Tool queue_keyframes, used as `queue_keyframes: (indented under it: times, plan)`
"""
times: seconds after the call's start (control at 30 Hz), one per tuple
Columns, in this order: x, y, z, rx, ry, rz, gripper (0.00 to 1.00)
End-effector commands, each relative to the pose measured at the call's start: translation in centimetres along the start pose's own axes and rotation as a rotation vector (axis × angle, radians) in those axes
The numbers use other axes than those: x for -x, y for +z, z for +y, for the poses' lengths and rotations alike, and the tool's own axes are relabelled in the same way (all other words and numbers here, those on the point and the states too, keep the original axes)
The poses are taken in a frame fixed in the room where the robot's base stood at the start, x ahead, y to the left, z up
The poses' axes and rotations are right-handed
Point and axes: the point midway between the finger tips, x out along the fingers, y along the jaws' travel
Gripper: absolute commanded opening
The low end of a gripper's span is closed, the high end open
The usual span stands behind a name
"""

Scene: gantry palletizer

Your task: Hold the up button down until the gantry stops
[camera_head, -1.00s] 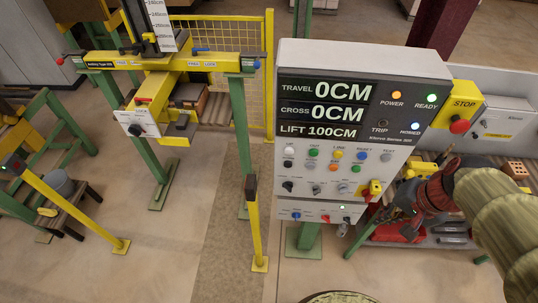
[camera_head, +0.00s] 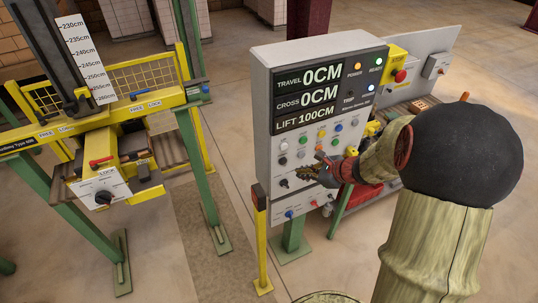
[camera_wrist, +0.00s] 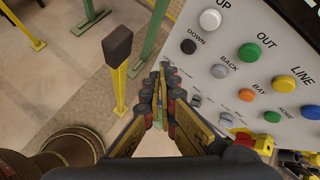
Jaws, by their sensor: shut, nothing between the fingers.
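The up button is a white round cap at the top left of the button rows in the wrist view (camera_wrist: 210,19), under the label UP; it shows small on the panel in the head view (camera_head: 284,145). The black down button (camera_wrist: 188,46) is just below it. My gripper (camera_wrist: 163,72) is shut and empty, its fingertips apart from the up button, lower and to the left in the wrist view. In the head view my gripper (camera_head: 302,172) is in front of the panel's lower rows. The control panel (camera_head: 262,110) reads travel 0CM, cross 0CM, lift 100CM.
Green, yellow and other buttons crowd beside the up button. A yellow stop box (camera_head: 395,68) with a red knob is on the panel's right side. A yellow post (camera_head: 262,250) stands at the panel's front left. The yellow gantry (camera_head: 125,115) is at left, with floor between.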

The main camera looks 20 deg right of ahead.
Motion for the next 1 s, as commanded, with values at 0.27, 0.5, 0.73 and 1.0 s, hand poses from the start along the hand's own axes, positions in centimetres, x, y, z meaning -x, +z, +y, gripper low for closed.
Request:
queue_keyframes:
  times: [0.27,0.5,0.73,1.0]
  plan:
    - [0.0,-0.1,-0.8,-0.096,-0.028,0.002,0.0]
    - [0.0,0.0,-0.8,-0.094,-0.027,0.002,0.0]
    - [-0.7,0.5,-1.4,-0.092,-0.026,0.001,0.0]
    - [-3.0,2.1,-3.3,-0.091,-0.025,0.002,0.0]
